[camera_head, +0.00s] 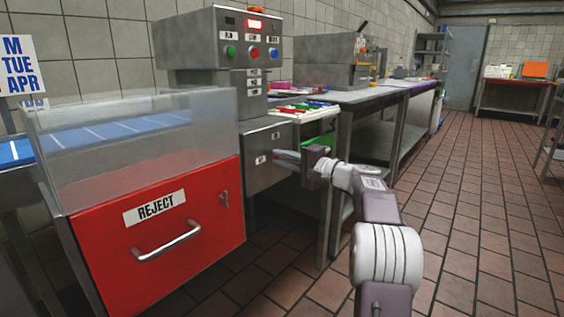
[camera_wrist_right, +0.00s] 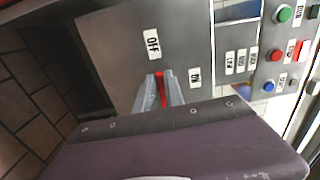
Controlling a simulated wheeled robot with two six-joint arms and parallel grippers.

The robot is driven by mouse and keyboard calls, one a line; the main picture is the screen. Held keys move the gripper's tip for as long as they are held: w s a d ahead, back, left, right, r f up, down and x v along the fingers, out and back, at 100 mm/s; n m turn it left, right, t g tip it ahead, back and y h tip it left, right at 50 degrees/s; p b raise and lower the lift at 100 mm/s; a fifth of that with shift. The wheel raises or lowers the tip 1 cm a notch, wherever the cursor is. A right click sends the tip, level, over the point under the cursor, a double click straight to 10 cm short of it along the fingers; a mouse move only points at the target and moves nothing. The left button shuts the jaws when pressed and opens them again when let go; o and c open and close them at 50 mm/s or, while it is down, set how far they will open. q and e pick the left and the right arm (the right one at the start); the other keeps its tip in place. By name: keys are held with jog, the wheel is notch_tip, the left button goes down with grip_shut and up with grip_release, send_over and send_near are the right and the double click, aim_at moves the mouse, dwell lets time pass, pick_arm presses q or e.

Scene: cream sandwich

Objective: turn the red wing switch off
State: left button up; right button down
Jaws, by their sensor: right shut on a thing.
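The red wing switch (camera_wrist_right: 160,90) shows in the right wrist view as a narrow red bar between the fingers of my right gripper (camera_wrist_right: 161,78). The gripper is shut on it. An OFF label (camera_wrist_right: 152,44) lies beyond the fingertips and an ON label (camera_wrist_right: 194,76) to their right. In the head view my right gripper (camera_head: 280,157) reaches the front of the grey metal box (camera_head: 262,175) under the control panel. The switch cannot be made out there. My left gripper is out of view.
The control panel (camera_head: 247,40) with coloured buttons stands above the box. A red reject bin (camera_head: 200,205) with a handle and clear guard is at the left. A metal table (camera_head: 350,97) stands behind my right arm.

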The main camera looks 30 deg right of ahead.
dwell(0.3)
jog(key=c, duration=1.5)
grip_release()
jog(key=shift+d, duration=0.1)
